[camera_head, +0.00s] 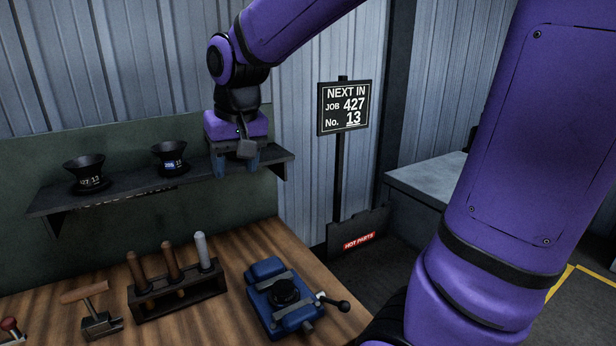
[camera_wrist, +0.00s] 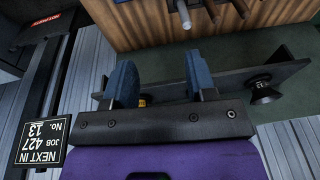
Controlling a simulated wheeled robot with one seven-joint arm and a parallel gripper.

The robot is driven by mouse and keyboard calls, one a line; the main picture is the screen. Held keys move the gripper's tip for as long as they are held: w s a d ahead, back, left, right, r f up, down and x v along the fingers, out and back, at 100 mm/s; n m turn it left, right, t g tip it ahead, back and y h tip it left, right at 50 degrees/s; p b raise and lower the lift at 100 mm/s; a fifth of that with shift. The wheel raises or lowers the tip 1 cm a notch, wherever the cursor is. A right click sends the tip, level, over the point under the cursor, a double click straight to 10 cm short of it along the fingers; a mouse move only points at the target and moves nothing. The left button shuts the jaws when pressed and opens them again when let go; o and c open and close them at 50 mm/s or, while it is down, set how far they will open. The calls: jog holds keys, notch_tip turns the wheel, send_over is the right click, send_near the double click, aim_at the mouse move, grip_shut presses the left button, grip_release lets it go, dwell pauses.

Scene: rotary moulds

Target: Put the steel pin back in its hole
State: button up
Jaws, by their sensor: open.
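A pale grey rod, which looks like the steel pin (camera_head: 203,250), stands upright at the right end of a dark rack (camera_head: 178,302) on the wooden bench. Two brown-handled tools (camera_head: 172,262) stand to its left in the same rack. In the wrist view the pale rod (camera_wrist: 183,14) shows at the top edge, partly cut off. My gripper (camera_head: 236,166) points down at the right part of the wall shelf, above and behind the rack. I cannot make out an empty pin hole.
Dark numbered cups (camera_head: 85,173) stand on the shelf (camera_head: 120,194) left of my gripper. A blue vise (camera_head: 268,268) with a dark round part sits right of the rack, its handle sticking out right. A wooden-handled tool (camera_head: 92,308) lies left. A sign (camera_head: 345,107) reads job 427, No. 13.

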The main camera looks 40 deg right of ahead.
jog(key=s+d+r+n+t, duration=0.1)
jog(key=s, duration=0.7)
jog(key=s+d+r+n+t, duration=0.1)
jog(key=s, duration=0.7)
jog(key=shift+s+d+t, duration=0.3)
jog(key=shift+s, duration=0.05)
